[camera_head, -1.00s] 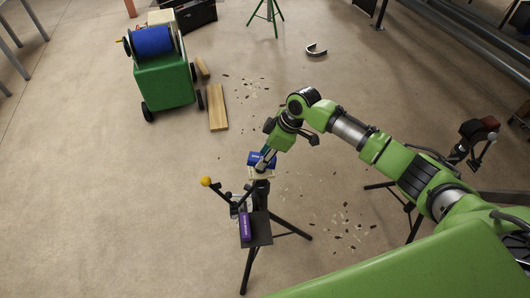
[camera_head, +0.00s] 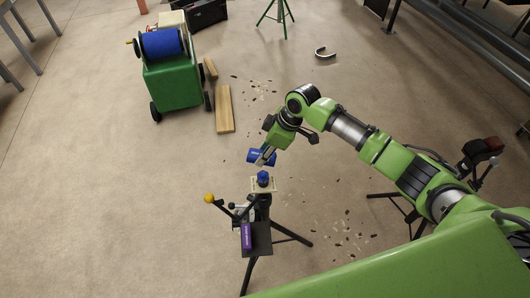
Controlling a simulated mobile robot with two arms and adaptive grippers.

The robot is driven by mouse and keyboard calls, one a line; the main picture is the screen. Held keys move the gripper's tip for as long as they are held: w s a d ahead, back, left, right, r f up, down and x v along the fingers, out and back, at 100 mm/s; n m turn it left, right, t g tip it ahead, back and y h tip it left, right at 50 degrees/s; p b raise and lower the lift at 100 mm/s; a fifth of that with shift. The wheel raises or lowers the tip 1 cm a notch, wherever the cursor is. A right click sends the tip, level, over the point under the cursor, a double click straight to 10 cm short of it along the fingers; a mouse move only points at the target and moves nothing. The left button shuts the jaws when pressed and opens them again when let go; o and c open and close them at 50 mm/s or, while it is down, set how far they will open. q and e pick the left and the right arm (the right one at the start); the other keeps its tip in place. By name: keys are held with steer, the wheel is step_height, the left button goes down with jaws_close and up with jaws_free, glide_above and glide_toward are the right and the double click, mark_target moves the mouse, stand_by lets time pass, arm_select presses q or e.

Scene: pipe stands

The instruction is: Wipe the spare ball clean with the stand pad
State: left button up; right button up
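A tripod stand (camera_head: 263,240) is at the lower centre, with a yellow ball (camera_head: 209,198) on a thin arm at its left. A purple block-like piece (camera_head: 246,236) sits on its dark front plate. A small rounded blue piece (camera_head: 263,178) is on a beige plate at the stand's back. My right gripper (camera_head: 265,154) appears shut on a blue cylinder (camera_head: 256,157), which shows just above and behind the blue piece; the fingers are small and partly hidden. I cannot tell which piece is the spare ball or the pad. My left gripper is out of view.
A green wheeled cart (camera_head: 173,85) with a blue drum stands at upper left, beside wooden boards (camera_head: 224,108). A green tripod (camera_head: 275,18) is at the top. Another stand (camera_head: 400,207) is at right. Debris (camera_head: 325,225) lies on the floor; the left floor is clear.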

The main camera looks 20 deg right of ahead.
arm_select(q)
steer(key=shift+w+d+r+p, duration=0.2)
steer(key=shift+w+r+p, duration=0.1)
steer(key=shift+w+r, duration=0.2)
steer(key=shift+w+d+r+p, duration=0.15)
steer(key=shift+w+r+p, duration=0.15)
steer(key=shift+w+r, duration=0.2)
